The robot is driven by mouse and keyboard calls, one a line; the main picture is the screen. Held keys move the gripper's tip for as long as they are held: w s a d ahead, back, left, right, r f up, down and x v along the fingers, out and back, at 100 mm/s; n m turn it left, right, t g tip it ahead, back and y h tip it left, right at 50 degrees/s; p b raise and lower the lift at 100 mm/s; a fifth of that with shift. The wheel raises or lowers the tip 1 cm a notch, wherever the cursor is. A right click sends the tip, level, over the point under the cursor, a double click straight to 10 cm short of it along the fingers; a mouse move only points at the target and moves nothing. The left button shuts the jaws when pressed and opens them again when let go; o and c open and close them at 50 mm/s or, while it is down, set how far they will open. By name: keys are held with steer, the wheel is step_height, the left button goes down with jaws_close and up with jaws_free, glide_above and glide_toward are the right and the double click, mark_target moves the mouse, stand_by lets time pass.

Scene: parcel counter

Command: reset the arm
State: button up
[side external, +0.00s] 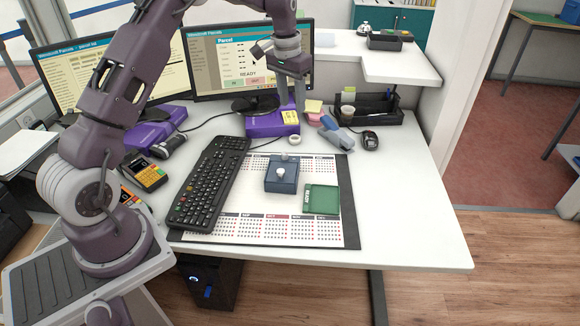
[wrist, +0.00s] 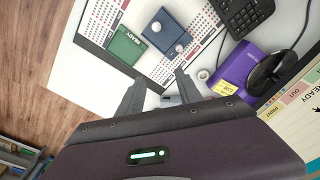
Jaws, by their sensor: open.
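My gripper (side external: 290,98) hangs above the back of the desk, in front of the right monitor and over the purple box. In the wrist view my gripper (wrist: 160,88) shows its two fingers spread apart with nothing between them. My purple-grey arm reaches up and over from the left of the side view.
A blue box with knobs (side external: 282,174) and a green box (side external: 321,199) sit on the calendar mat (side external: 270,230). A keyboard (side external: 208,183) lies left of them. The purple box (side external: 272,122), monitors (side external: 240,60) and a black organizer (side external: 372,107) stand behind. The desk's right front is clear.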

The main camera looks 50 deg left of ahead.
steer(key=s+d+r+t, duration=0.2)
steer(key=s+d+r, duration=1)
steer(key=s+r, duration=0.3)
steer(key=s+d+t, duration=0.1)
steer(key=s+d, duration=0.2)
steer(key=s, duration=0.7)
steer(key=s+d+f+m+t, duration=0.1)
steer(key=s+d, duration=0.2)
steer(key=s, duration=0.7)
steer(key=shift+s+d+f+m, duration=0.2)
steer(key=shift+d+m, duration=0.05)
steer(key=shift+m, duration=0.05)
